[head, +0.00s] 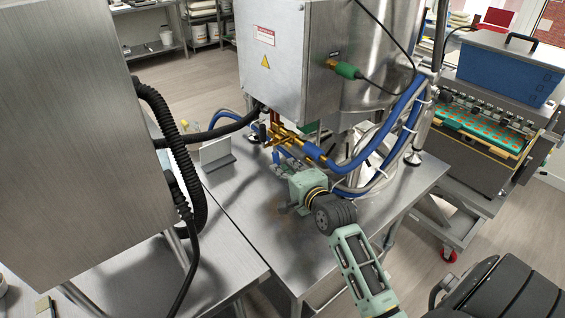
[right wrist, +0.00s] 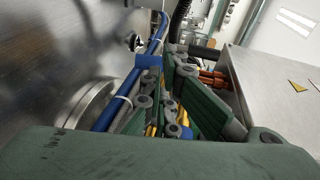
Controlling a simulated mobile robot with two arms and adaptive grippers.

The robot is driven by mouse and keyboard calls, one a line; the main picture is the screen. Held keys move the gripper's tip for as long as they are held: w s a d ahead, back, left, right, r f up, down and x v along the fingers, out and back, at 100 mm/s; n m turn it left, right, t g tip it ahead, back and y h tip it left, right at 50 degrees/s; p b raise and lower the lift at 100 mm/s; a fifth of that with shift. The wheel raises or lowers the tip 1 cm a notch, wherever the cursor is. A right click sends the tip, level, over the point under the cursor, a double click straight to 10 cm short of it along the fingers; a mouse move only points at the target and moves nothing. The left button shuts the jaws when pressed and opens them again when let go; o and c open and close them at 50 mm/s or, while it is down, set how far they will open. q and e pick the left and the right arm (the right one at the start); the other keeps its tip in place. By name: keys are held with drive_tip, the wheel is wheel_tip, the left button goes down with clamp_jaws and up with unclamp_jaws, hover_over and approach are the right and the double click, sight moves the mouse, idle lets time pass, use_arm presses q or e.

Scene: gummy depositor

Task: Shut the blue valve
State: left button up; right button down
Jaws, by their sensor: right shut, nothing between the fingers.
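Brass pipework (head: 285,135) with blue hose ends sits below the steel control box. A small blue piece just under it, seemingly the blue valve's handle (head: 284,153), shows partly behind my gripper. My right gripper (head: 291,170) is shut and empty, with its fingers pointing at the pipework from the near side. In the right wrist view, the green fingers (right wrist: 167,68) reach forward close to a blue piece (right wrist: 148,61). I cannot tell whether they touch it, or which way the handle is turned. My left gripper is not in view.
Blue hoses (head: 395,115) curve around the steel vessel (head: 375,60) right of the pipework. The control box (head: 272,55) overhangs it. A small metal plate (head: 214,155) stands to the left. The steel table (head: 260,245) is clear in front.

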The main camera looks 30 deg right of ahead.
sight(277, 160)
drive_tip(key=shift+x, duration=0.9)
drive_tip(key=shift+f, duration=0.15)
drive_tip(key=w+f+t+b, duration=0.1)
drive_tip(key=b, duration=0.4)
drive_tip(key=shift+w+t, duration=0.2)
drive_tip(key=shift+t, duration=0.2)
drive_tip(key=shift+b, duration=0.55)
drive_tip(key=shift+r+t, duration=0.35)
drive_tip(key=shift+t, duration=0.05)
drive_tip(key=shift+r, duration=0.15)
drive_tip(key=shift+r, duration=0.1)
